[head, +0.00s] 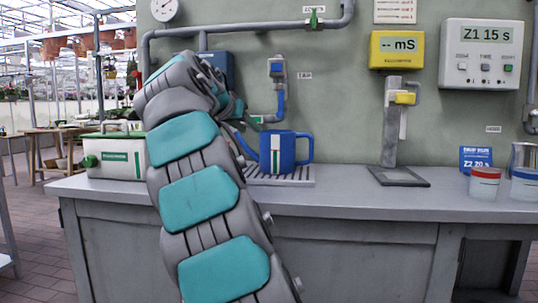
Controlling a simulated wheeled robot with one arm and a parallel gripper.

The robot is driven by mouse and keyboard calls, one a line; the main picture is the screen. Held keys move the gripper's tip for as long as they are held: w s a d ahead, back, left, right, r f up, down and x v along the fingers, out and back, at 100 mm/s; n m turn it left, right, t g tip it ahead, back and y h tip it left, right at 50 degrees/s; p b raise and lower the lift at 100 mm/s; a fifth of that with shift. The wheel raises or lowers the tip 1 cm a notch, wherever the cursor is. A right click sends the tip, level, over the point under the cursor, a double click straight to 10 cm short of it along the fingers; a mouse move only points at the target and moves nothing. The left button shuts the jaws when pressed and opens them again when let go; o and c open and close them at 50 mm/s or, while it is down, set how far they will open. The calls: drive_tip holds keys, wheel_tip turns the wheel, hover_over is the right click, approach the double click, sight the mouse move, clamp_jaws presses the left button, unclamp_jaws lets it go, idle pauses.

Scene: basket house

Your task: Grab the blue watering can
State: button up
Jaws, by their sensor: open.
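The blue watering can (300,147) stands upright on a slatted drip tray (290,181) on the counter, with a white and green label on its front and its handle to the right. A blue spout-like part shows at its left, partly behind my arm. My gripper (243,117) is just left of and above the can, beside the tap, seen small and partly hidden by my own arm. It looks open and apart from the can, with nothing seen in it.
A blue tap (278,72) hangs from a wall pipe above the can. A white and green box (117,153) stands left, a grey stand (392,135) right. Tubs (484,184) sit at the far right. The counter (350,203) is clear in front of the tray.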

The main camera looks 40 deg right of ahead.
drive_tip(key=shift+h, duration=0.3)
drive_tip(key=shift+w+r+x, duration=0.15)
drive_tip(key=shift+r+x, duration=0.1)
drive_tip(key=shift+x, duration=1.25)
drive_tip(key=shift+w+r+x, duration=0.1)
drive_tip(key=shift+r+x, duration=0.15)
drive_tip(key=shift+x, duration=1.25)
drive_tip(key=shift+w+r+x, duration=0.15)
drive_tip(key=shift+r+x, duration=0.1)
drive_tip(key=shift+x, duration=1.25)
drive_tip(key=shift+d, duration=0.2)
clamp_jaws()
drive_tip(key=shift+f, duration=0.1)
